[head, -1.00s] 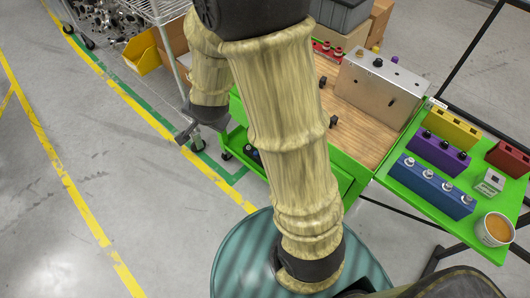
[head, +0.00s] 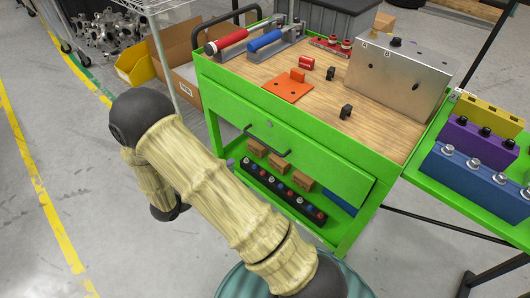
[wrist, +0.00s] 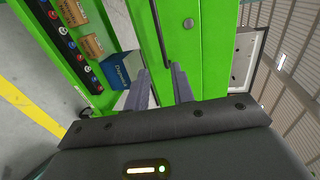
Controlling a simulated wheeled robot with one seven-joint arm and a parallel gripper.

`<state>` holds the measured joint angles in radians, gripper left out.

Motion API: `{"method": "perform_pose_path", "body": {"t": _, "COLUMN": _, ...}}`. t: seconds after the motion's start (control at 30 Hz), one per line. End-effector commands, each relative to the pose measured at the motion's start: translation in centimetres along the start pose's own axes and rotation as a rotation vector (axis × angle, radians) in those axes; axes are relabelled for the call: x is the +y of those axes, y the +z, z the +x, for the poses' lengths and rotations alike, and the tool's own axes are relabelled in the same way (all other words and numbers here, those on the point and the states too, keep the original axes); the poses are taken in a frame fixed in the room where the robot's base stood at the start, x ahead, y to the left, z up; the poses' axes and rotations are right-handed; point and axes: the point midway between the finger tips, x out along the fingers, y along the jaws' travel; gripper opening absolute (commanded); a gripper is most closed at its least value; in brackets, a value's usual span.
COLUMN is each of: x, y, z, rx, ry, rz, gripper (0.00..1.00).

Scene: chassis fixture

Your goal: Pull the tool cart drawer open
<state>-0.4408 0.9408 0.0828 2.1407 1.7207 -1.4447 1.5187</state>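The green tool cart (head: 222,92) stands in the middle of the head view. Its green drawer front (head: 320,160) has a lock and a black bar handle (head: 267,141). The drawer looks shut or nearly so. In the wrist view the handle (wrist: 160,32) runs down from the top edge along the green drawer front (wrist: 205,45). My gripper (wrist: 160,84) is open, its two grey fingers apart beside the handle's near end. Whether they straddle or touch it I cannot tell. In the head view my arm hides most of the gripper.
The cart's lower shelf holds brown boxes (head: 279,165) and a black strip of buttons (head: 285,193). Clamps, a metal box (head: 398,73) and small parts are on the wooden top. A green side tray (head: 440,193) juts out right.

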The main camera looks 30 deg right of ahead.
Motion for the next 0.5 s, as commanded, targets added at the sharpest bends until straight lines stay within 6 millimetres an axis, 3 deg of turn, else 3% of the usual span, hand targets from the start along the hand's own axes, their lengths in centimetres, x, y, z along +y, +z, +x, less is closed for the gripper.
{"method": "perform_pose_path", "body": {"t": 0.3, "x": -0.2, "y": 0.0, "z": 0.1, "rx": 0.0, "ry": 0.001, "rz": 0.0, "gripper": 0.25}}
{"method": "perform_pose_path", "body": {"t": 0.5, "x": -0.1, "y": 0.0, "z": 1.8, "rx": 0.002, "ry": 0.001, "rz": -0.001, "gripper": 0.25}}
